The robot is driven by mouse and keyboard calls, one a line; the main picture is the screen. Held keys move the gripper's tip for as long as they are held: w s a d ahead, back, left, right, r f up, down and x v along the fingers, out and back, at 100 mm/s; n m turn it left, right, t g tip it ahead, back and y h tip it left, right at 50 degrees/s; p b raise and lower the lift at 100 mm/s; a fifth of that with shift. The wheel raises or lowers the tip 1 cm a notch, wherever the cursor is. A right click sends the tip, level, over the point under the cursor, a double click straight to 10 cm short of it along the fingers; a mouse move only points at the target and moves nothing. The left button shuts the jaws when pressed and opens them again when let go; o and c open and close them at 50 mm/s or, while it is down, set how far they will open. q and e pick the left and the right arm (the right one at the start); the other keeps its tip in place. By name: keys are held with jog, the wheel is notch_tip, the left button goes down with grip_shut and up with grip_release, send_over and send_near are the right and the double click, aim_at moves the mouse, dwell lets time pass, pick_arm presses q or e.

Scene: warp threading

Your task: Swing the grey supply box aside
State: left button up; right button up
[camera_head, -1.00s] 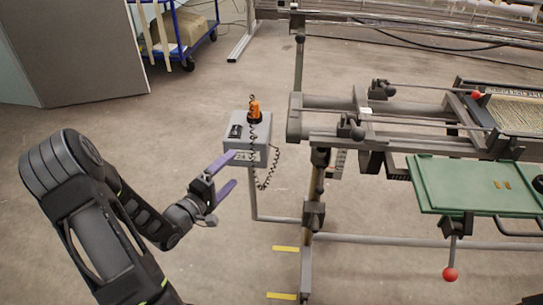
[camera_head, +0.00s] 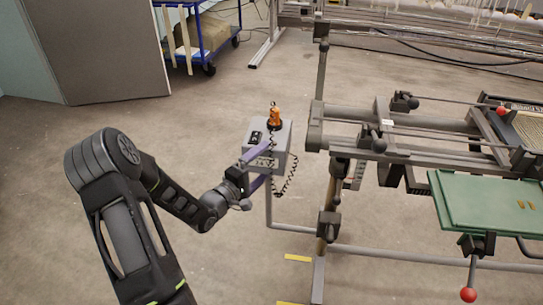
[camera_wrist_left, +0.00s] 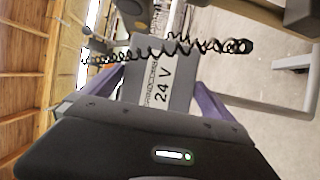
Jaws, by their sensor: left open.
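The grey supply box (camera_head: 284,138) hangs on a bent grey tube beside the loom frame, with an orange knob and a coiled black cable on it. My left gripper (camera_head: 265,162) is open at the box's near left side. One purple finger lies across the front of the box in the head view and the other is lower. In the left wrist view, the box's face (camera_wrist_left: 160,85), marked 24 V, shows between the two spread fingers. Whether they touch it, I cannot tell. My right gripper is not in view.
The loom's dark frame (camera_head: 345,128) stands close to the right of the box. A green panel (camera_head: 480,205) and red-knobbed levers are further right. A blue trolley (camera_head: 217,48) stands at the back left. The floor left of the box is clear beyond my arm.

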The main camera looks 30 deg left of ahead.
pick_arm(q)
jog(key=w, duration=0.5)
jog(key=shift+d, duration=0.1)
jog(key=shift+s, duration=0.1)
jog(key=shift+c, duration=0.2)
